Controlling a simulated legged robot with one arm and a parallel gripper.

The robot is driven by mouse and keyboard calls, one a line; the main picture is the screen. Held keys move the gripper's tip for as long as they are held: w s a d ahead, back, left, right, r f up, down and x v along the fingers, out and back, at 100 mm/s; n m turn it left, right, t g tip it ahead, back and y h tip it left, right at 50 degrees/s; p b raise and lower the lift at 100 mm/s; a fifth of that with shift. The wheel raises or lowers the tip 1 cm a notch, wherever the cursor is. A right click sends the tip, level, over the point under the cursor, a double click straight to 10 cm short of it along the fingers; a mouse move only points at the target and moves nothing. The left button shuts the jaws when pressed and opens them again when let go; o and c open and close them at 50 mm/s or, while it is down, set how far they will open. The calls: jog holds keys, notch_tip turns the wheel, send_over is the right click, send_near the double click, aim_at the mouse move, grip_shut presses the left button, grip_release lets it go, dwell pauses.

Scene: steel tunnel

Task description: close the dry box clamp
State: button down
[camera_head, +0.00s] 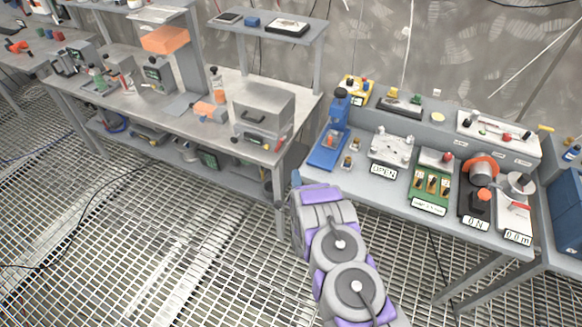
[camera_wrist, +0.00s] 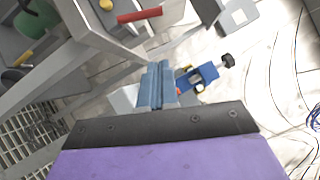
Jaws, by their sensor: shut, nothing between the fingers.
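A grey metal box (camera_head: 262,118) with a dark handle on its front stands at the right end of the left bench; it looks like the dry box. I cannot make out its clamp clearly. A blue press-like fixture (camera_head: 331,137) with a dark knob stands at the left end of the right bench, and it also shows in the wrist view (camera_wrist: 203,75). My gripper (camera_head: 296,178) is low in front of the gap between the benches, apart from both objects. In the wrist view its blue fingers (camera_wrist: 157,84) are together, with nothing between them.
A shelf (camera_head: 262,28) stands above the left bench. The grated floor (camera_head: 150,225) is open at the front left.

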jog(key=b, duration=0.1)
send_near(280, 141)
jog(key=w+d+f, duration=0.2)
jog(key=w+d, duration=0.2)
jog(key=w+a, duration=0.1)
jog(key=w+a+r, duration=0.1)
jog(key=w+a+b, duration=0.1)
jog(key=shift+a+r, duration=0.35)
jog(key=shift+r, duration=0.05)
jog(key=r+n+g, duration=0.1)
jog(key=a+n+p, duration=0.1)
jog(key=shift+w+a+r+n+g, duration=0.2)
jog(key=shift+w+r+n+g, duration=0.05)
jog(key=shift+r+n+g, duration=0.15)
jog(key=shift+w+a, duration=0.1)
jog(key=shift+a, duration=0.25)
jog(key=shift+d, duration=0.1)
